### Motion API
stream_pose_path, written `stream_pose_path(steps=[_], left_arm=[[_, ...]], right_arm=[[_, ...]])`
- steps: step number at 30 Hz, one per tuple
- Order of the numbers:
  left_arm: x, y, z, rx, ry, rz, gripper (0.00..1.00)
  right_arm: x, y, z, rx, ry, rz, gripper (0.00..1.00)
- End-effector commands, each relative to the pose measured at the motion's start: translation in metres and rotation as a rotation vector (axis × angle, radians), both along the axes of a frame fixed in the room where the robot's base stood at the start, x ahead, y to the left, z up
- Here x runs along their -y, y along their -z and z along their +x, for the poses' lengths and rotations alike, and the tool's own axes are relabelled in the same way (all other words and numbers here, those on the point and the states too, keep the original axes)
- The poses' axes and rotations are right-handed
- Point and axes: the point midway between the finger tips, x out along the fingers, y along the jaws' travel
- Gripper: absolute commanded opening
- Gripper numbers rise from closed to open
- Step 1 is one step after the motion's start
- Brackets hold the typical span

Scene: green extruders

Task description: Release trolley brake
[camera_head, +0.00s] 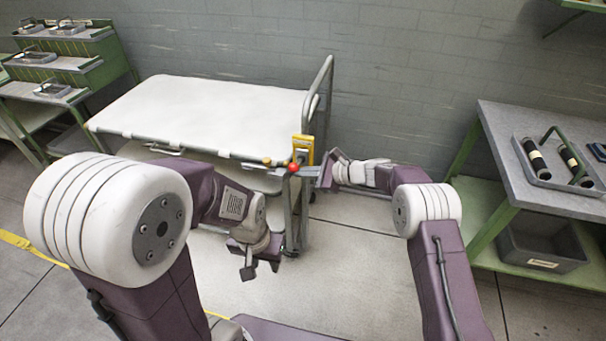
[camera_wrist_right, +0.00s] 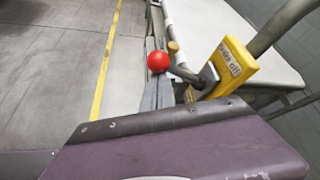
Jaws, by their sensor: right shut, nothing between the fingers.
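The trolley (camera_head: 205,105) has a pale flat top and a grey tube handle (camera_head: 327,85) at its right end. A yellow brake box (camera_head: 303,148) sits by that handle; in the right wrist view its label (camera_wrist_right: 230,56) seems to read "brake off". A lever with a red ball knob (camera_head: 293,168) comes from the box. The knob (camera_wrist_right: 158,61) also shows in the right wrist view. My right gripper (camera_head: 312,172) is shut and empty, its fingertips (camera_wrist_right: 157,85) right by the knob; contact is unclear. My left gripper (camera_head: 262,267) hangs open and empty, lower, before the trolley's right end.
A workbench (camera_head: 495,125) with a tray of black cylinders (camera_head: 550,165) stands at the right, a grey bin (camera_head: 540,248) on its lower shelf. Green shelving (camera_head: 75,45) is at the far left. A brick wall is behind the trolley. A yellow line (camera_head: 30,247) marks the open floor.

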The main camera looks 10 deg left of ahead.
Motion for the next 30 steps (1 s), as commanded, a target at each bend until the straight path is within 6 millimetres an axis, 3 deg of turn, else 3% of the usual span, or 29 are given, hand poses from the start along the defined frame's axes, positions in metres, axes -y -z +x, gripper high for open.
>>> stream_pose_path(steps=[25, 30], left_arm=[[0.0, -0.001, 0.0, 0.0, 0.0, 0.0, 0.36], [0.0, 0.012, 0.0, 0.0, 0.0, 0.0, 0.36]], right_arm=[[0.0, -0.012, 0.002, 0.004, 0.002, 0.003, 0.0], [0.002, 0.003, 0.003, 0.005, 0.003, 0.003, 0.0]])
